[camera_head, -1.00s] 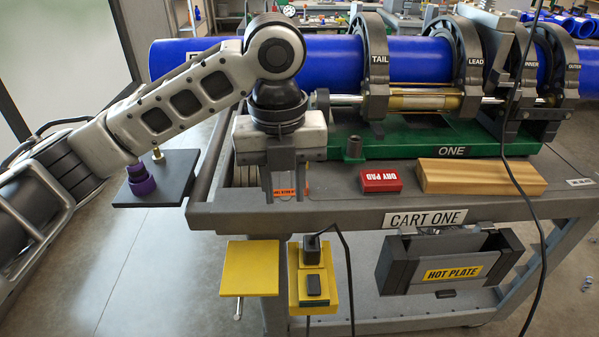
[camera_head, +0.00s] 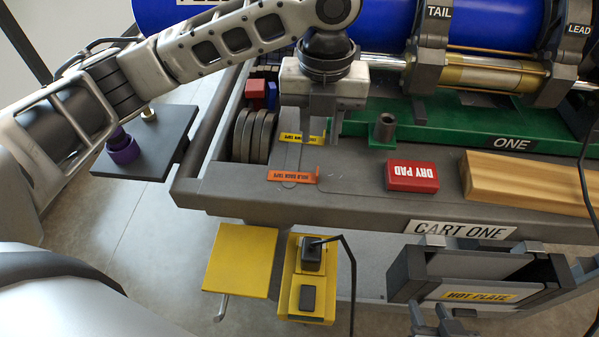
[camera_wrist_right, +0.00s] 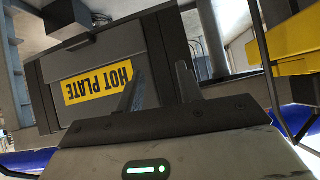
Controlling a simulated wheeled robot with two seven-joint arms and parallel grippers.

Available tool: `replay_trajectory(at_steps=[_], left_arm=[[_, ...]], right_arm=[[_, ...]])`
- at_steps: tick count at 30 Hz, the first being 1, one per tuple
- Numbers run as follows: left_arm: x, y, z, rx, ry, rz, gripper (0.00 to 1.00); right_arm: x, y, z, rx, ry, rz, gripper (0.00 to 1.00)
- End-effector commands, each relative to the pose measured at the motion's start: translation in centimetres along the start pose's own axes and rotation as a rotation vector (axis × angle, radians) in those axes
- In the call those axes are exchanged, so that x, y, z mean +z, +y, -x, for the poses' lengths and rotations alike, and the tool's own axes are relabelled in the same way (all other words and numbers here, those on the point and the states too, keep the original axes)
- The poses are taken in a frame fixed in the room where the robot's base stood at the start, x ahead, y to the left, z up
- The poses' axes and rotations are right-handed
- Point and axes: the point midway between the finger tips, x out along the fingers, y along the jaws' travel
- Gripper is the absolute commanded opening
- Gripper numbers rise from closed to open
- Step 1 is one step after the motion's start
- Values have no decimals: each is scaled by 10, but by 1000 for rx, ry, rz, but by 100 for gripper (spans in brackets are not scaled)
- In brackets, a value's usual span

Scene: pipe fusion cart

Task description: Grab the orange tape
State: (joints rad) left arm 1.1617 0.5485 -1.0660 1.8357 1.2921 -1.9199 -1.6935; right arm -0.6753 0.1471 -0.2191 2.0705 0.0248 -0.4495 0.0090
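The orange tape (camera_head: 292,177) lies near the cart's front edge, with a dark label on it. A yellow tape (camera_head: 302,138) lies just behind it, partly covered by my left gripper. My left gripper (camera_head: 313,124) points down over the yellow tape, behind the orange tape in the picture; its fingers look apart, and nothing shows held. My right gripper (camera_head: 437,318) is low in front of the hot plate holder. In the right wrist view its fingers (camera_wrist_right: 160,90) are apart and empty before the hot plate sign (camera_wrist_right: 98,86).
A red dry pad box (camera_head: 412,177) and a wooden block (camera_head: 520,180) lie right of the tapes. Grey rings (camera_head: 250,137) stand to the left. The green base (camera_head: 470,135) and blue pipe (camera_head: 480,22) are behind. A yellow box (camera_head: 308,285) hangs below the front edge.

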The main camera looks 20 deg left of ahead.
Motion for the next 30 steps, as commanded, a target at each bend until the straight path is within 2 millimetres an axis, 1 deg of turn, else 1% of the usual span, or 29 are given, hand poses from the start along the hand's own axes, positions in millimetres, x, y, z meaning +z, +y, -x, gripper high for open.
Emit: replay_trajectory(at_steps=[1, 4, 6, 13, 18, 21, 24, 30], left_arm=[[0, 0, -12, 2, 4, 0, 29], [0, 0, -29, 1, 3, 1, 29], [0, 0, -37, 1, 1, 1, 29], [0, 1, -53, 2, 1, 1, 29], [2, 1, -79, 3, 2, 2, 29], [2, 1, -91, 1, 1, 0, 29], [2, 1, -96, 1, -1, -1, 29], [2, 1, -97, 0, -1, -1, 29]], right_arm=[[0, 0, 0, -1, 1, -1, 36], [-1, 0, 0, -1, 4, -2, 36], [-2, 0, 0, -2, 6, -3, 36], [-5, 0, 0, -2, 14, -3, 36], [-8, 0, -1, -1, 18, -1, 36], [-8, 1, -1, -1, 19, -1, 36], [-8, 1, -1, -1, 19, -1, 36], [-8, 1, -1, -1, 19, -1, 36]])
